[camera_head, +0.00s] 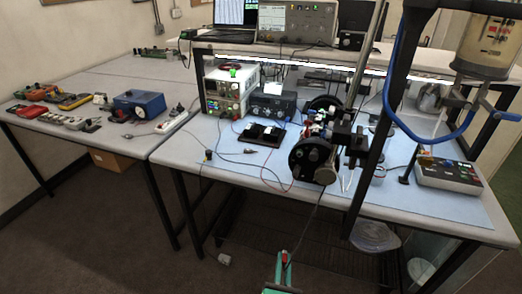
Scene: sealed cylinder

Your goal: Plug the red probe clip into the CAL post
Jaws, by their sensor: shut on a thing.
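My gripper (284,264) is at the bottom edge, in front of the bench and apart from it. It is teal and seen small. It is shut on a small red piece, which looks like the red probe clip (285,256). A thin dark lead runs from near the clip up toward the black cylinder apparatus (309,160) on the bench. I cannot make out the CAL post. An oscilloscope (297,22) with a lit screen stands on the raised shelf at the back, and its front connectors are too small to tell apart.
A black frame with a blue hose (390,110) rises at the right. A control box (449,174) sits at the bench's right end. Stacked instruments (228,90) stand mid-bench. The left table (110,85) holds meters and a blue box (139,104). The floor at left front is clear.

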